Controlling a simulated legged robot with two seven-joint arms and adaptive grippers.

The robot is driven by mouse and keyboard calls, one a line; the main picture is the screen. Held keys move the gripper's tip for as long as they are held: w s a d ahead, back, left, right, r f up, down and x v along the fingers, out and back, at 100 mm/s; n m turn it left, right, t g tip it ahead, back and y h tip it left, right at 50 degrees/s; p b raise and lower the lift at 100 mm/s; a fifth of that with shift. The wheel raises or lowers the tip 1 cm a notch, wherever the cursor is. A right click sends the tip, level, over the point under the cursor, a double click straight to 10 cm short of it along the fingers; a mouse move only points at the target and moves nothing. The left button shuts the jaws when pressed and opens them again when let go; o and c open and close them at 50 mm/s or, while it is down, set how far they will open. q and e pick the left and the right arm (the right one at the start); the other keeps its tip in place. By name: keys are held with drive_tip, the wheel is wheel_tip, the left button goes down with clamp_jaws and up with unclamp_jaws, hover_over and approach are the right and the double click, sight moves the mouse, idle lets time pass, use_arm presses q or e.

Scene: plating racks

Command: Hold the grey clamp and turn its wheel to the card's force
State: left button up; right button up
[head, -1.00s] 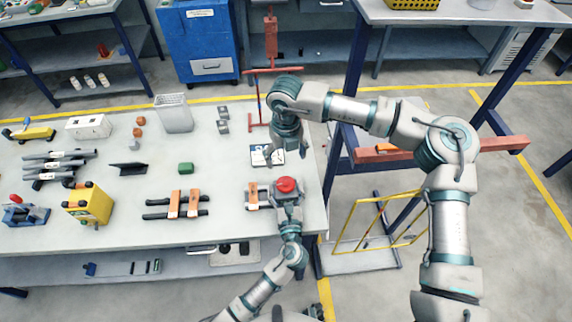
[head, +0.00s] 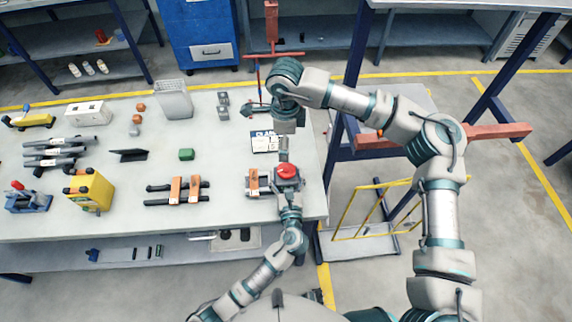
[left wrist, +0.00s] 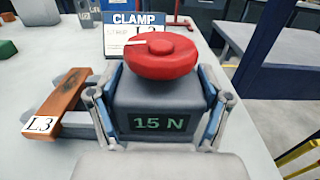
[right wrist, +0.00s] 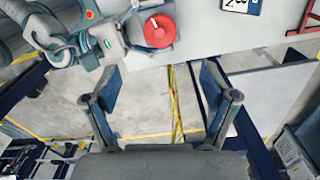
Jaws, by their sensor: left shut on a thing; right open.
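The grey clamp (left wrist: 165,100) stands upright between the fingers of my left gripper (left wrist: 160,118), which is shut on its sides. Its red wheel (left wrist: 160,55) is on top, with a white mark toward the left. The clamp's display reads 15 N. The white card (left wrist: 126,32) with a blue CLAMP header stands behind the clamp; its lower text is partly hidden by the wheel. In the head view the red wheel (head: 287,172) shows above my left gripper. My right gripper (right wrist: 160,88) is open and empty, apart from the red wheel (right wrist: 159,30).
A wooden strap labelled L3 (left wrist: 60,100) lies left of the clamp. More straps (head: 176,190), a yellow box (head: 90,190) and a green block (head: 187,154) are on the table (head: 225,215). A red stand (head: 271,30) is at the back.

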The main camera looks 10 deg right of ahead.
sight(286, 168)
wheel_tip(286, 168, down, 12)
drive_tip(key=n, duration=0.2)
drive_tip(key=shift+n, duration=0.4)
drive_tip(key=c, duration=1.1)
drive_tip(key=shift+c, duration=0.3)
drive_tip(key=shift+w+d, duration=0.1)
